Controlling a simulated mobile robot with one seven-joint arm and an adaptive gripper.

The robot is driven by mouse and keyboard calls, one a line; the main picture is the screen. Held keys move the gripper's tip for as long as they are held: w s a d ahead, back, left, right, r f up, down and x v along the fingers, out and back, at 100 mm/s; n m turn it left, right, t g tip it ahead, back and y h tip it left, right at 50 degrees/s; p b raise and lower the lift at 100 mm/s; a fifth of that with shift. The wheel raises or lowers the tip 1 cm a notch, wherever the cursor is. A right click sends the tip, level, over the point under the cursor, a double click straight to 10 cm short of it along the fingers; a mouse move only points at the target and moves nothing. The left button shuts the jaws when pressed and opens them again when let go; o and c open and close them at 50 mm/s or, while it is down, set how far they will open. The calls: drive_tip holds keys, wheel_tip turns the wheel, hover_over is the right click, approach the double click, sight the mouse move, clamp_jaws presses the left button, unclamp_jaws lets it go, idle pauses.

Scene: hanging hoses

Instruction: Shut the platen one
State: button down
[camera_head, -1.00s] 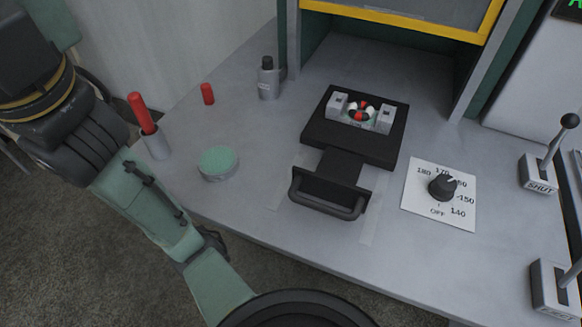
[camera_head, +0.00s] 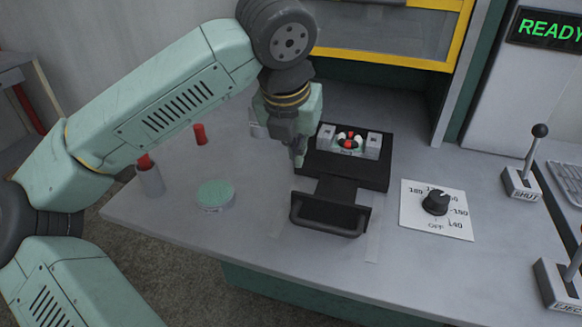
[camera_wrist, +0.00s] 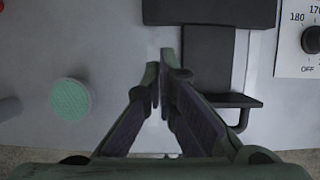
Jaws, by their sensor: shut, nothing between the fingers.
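A lever marked SHUT (camera_head: 523,185) stands on the bench at the right in the head view, its dark-knobbed handle up and leaning right. A second lever marked EJECT (camera_head: 560,285) stands nearer at the right edge, partly cut off. A black sliding tray (camera_head: 375,180) with a front handle (camera_head: 330,215) carries a grey block holder (camera_head: 354,142) with small red and white parts. My gripper (camera_head: 298,160) points down just left of the tray, shut and empty. In the wrist view, my fingertips (camera_wrist: 160,62) are beside the tray's black neck (camera_wrist: 208,65), apparently above the bench.
A dial (camera_head: 436,203) on a white card sits between tray and levers. A green-topped round tin (camera_head: 215,195), a red cylinder (camera_head: 199,134) and a grey cup (camera_head: 150,178) stand at left. A yellow-framed guard (camera_head: 400,55) is behind. A screen (camera_head: 548,30) reads READY.

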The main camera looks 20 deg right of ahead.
sight(304, 184)
drive_tip(key=p+x, duration=0.2)
drive_tip(key=x, duration=0.7)
drive_tip(key=shift+d+f, duration=0.2)
drive_tip(key=shift+f, duration=0.1)
